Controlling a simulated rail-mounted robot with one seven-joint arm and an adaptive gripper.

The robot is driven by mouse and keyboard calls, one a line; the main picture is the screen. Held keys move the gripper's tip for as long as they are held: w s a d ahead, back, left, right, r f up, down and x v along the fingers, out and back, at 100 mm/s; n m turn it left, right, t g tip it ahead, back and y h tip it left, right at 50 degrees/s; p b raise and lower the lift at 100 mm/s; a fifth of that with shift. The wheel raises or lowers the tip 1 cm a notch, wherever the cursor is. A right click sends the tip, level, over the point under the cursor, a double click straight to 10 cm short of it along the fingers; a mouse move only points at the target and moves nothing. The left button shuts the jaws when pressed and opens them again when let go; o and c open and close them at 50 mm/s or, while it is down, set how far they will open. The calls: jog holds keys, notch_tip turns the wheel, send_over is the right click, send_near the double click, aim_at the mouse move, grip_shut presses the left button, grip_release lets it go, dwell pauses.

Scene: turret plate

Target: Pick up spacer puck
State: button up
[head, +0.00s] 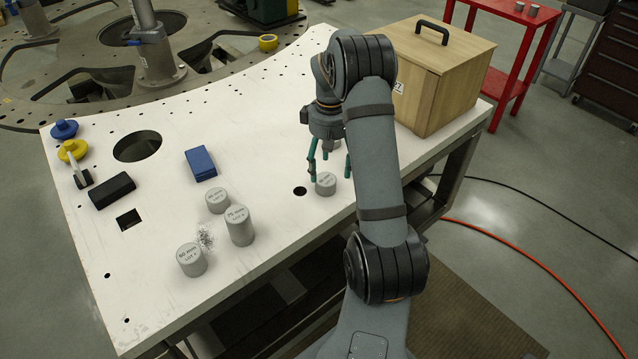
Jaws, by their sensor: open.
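A short grey spacer puck (326,185) with dark lettering on top stands upright on the white plate (270,215), near its right edge. My gripper (330,173) is open, pointing down, its green fingers apart on either side of the puck in the head view. I cannot tell its exact height or whether a finger touches the puck. More grey cylinders stand to the left: a short one (217,201), a tall one marked 75 mm (240,228) and one marked 60 mm (191,261).
A wooden box (440,75) with a black handle stands behind my arm. A blue block (201,163), a black block (112,190) and blue and yellow knobs (73,150) lie at the left. The plate has round and square holes. Its middle is mostly clear.

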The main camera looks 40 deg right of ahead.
aim_at(327, 180)
jog(key=shift+a+f, duration=0.1)
jog(key=shift+f, duration=0.15)
jog(key=f, duration=0.1)
jog(key=f+p, duration=0.1)
jog(key=f, duration=0.1)
jog(key=f+p, duration=0.1)
jog(key=f, duration=0.1)
jog(key=shift+a, duration=0.25)
jog(key=c, duration=0.3)
jog(key=c, duration=1.1)
jog(key=shift+r, duration=0.15)
jog(key=shift+c, duration=0.5)
